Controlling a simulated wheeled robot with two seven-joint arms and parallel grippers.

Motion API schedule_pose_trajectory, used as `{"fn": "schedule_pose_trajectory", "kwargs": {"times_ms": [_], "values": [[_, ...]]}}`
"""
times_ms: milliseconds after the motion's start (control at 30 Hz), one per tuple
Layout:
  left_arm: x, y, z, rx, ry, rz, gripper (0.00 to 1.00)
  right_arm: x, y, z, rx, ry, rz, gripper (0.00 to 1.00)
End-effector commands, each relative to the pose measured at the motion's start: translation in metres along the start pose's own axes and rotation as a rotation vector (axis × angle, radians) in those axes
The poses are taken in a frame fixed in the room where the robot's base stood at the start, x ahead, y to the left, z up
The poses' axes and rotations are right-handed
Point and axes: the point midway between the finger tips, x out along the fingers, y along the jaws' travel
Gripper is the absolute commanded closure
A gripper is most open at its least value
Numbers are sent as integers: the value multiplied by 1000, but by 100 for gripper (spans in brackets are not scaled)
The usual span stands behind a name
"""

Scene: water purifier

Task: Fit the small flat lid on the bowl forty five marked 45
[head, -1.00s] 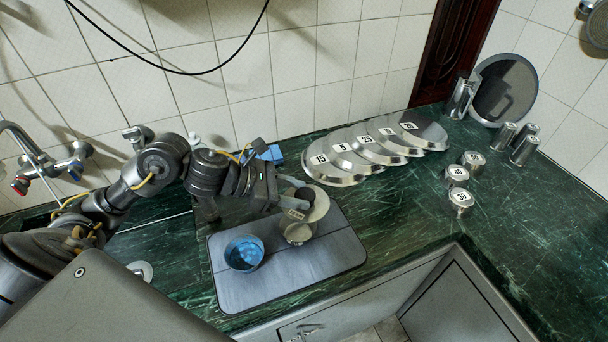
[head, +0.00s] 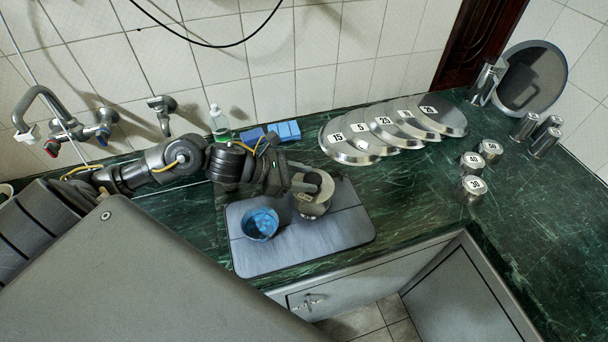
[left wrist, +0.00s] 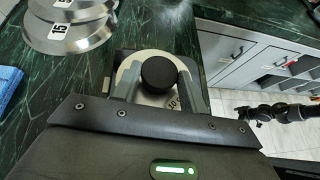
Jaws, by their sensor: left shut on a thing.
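My left gripper (head: 303,180) is shut on the round black knob (left wrist: 158,73) of the small flat lid (head: 325,181). In the head view the lid is over the metal bowl (head: 312,209), which stands on the grey mat. The fingers hide part of the lid and the bowl's top, so I cannot tell whether the lid is seated. In the left wrist view a label (left wrist: 172,103), hard to read, shows below the knob. What looks like my right gripper (left wrist: 262,114) is at the right edge of the left wrist view, dark and small.
The grey mat (head: 257,262) also bears a blue-lined bowl (head: 260,225) just left of the metal bowl. A row of larger numbered lids (head: 350,150) lies behind right. Numbered canisters (head: 473,188) stand farther right. Blue sponges (head: 286,131) and a bottle (head: 219,122) are by the wall.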

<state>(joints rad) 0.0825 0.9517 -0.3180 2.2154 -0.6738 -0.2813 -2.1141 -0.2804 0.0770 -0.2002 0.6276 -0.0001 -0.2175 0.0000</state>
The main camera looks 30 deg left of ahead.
Motion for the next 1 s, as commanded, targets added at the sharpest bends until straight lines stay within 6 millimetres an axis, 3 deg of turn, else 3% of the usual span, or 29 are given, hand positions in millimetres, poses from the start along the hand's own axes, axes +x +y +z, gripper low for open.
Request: {"fn": "schedule_pose_trajectory", "kwargs": {"times_ms": [267, 700, 1000], "values": [[12, 0, -21, -1, -1, -1, 81, 13, -6, 32, 0, -43, -6, 0], [29, 0, -53, 0, -1, 0, 81, 43, -1, 25, -1, -28, -1, 0], [32, 0, -57, -1, -1, 0, 81, 50, 0, 26, -1, -27, 1, 0]]}}
